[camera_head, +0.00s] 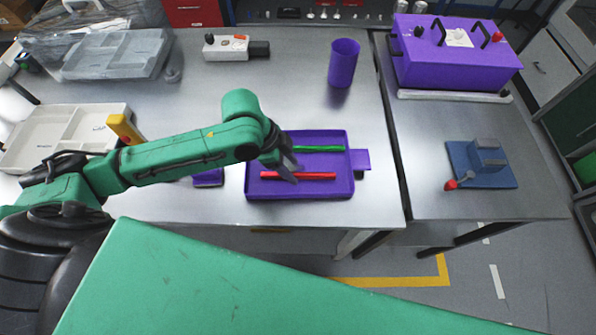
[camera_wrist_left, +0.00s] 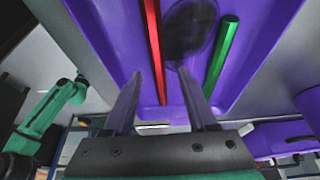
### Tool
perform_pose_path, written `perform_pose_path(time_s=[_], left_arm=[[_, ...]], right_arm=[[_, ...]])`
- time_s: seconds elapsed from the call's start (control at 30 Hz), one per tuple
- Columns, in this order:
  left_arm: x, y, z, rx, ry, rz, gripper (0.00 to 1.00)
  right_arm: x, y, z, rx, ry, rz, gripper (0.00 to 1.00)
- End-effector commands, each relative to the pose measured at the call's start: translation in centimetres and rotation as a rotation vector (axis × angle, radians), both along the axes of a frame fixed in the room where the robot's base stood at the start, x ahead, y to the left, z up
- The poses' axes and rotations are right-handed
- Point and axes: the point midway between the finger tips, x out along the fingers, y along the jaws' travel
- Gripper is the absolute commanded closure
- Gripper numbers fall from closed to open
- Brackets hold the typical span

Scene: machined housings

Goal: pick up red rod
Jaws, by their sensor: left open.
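A red rod (camera_head: 298,175) lies in the front part of a purple tray (camera_head: 298,192) on the metal table. A green rod (camera_head: 318,149) lies behind it in the same tray. My left gripper (camera_head: 291,176) is above the tray, over the red rod in the head view. In the left wrist view its two fingers (camera_wrist_left: 164,108) are apart with nothing held between them. My right gripper is not in view.
A purple cup (camera_head: 343,64) stands behind the tray. A white divided tray (camera_head: 62,140) is at the left, and a clear bin (camera_head: 112,55) is behind it. On the right table are a purple case (camera_head: 455,62) and a blue fixture (camera_head: 482,165). The table right of the cup is clear.

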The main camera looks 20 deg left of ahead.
Motion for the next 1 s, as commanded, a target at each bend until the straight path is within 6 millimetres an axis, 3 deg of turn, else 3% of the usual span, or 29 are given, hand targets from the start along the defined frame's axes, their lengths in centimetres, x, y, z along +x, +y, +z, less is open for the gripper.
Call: perform_pose_path(time_s=[0.13,0.3,0.33,0.47,0.5,0.83,1.0], left_arm=[[0.2,-0.8,-1.7,-0.001,0.001,0.001,0.43],[0.2,-0.7,-1.8,0.000,-0.001,0.000,0.43],[0.2,-0.7,-1.8,-0.001,-0.001,0.000,0.46],[0.2,-0.7,-1.8,-0.001,-0.001,0.000,0.96],[0.2,-0.7,-1.8,-0.001,-0.001,0.000,1.00],[0.3,-0.7,-1.6,-0.001,-0.002,0.001,1.00],[0.4,-0.7,0.0,-0.002,-0.005,0.000,1.00]], right_arm=[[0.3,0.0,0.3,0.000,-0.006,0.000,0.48],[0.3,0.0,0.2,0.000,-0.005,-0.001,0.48],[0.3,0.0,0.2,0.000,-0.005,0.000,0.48],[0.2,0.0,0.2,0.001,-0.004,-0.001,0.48],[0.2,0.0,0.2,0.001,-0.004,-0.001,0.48],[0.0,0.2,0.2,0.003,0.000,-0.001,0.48],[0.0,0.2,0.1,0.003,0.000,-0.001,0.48]])
